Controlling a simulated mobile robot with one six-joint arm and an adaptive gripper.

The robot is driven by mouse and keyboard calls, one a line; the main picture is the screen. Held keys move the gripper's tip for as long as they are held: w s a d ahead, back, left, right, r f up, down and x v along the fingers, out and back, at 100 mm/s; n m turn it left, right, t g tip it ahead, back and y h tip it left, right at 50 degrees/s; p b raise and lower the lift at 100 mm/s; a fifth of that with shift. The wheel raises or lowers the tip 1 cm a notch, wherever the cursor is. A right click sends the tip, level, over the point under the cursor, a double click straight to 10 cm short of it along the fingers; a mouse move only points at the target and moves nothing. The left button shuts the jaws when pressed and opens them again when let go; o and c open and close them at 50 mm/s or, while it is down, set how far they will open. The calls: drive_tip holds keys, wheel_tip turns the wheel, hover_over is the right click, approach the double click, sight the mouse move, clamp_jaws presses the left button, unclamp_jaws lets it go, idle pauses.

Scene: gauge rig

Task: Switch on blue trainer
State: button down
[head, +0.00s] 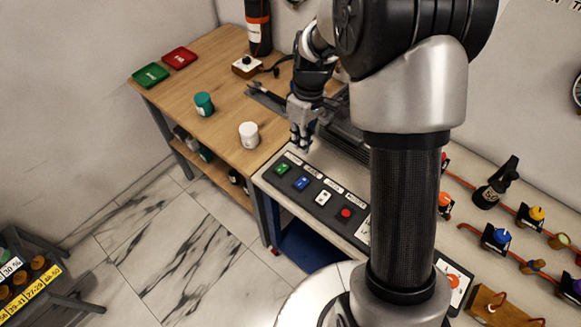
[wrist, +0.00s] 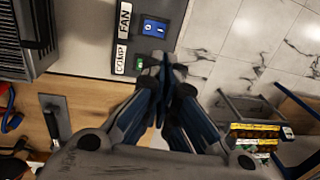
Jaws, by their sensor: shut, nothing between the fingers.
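A black switch panel on the bench carries a green switch (head: 282,168), a blue switch (head: 302,183), a white switch (head: 323,198) and a red round button (head: 346,213). In the wrist view the blue switch (wrist: 155,27) sits beside the FAN label, and the green switch (wrist: 140,63) beside COMP is partly hidden by my fingers. A blue-knobbed valve (head: 497,237) stands on the bench's right part. Which thing is the blue trainer I cannot tell. My gripper (head: 301,147) is shut and empty, over the panel's far-left end near the green switch; contact is unclear.
A dark ribbed unit (head: 345,137) stands behind the panel. A white cup (head: 249,135) and a teal cup (head: 204,104) stand on the wooden table, with green (head: 151,75) and red (head: 180,58) trays. My arm hides part of the bench.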

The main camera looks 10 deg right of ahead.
sight(298, 180)
drive_tip(key=shift+s, duration=0.1)
drive_tip(key=f+b, duration=0.1)
drive_tip(key=f, duration=0.3)
drive_tip(key=a+f+b, duration=0.1)
drive_tip(key=f+b, duration=0.1)
drive_tip(key=f, duration=0.3)
drive_tip(key=s+f+b, duration=0.1)
drive_tip(key=f, duration=0.3)
drive_tip(key=shift+a+f, duration=0.15)
drive_tip(key=shift+f, duration=0.25)
drive_tip(key=shift+s+a+f+b, duration=0.1)
drive_tip(key=shift+a+f+b, duration=0.05)
drive_tip(key=shift+f+b, duration=0.3)
drive_tip(key=shift+w+d+r, duration=0.25)
drive_tip(key=shift+w+d, duration=0.2)
drive_tip(key=shift+d, duration=0.2)
drive_tip(key=shift+r+p, duration=0.1)
drive_tip(key=shift+p, duration=0.25)
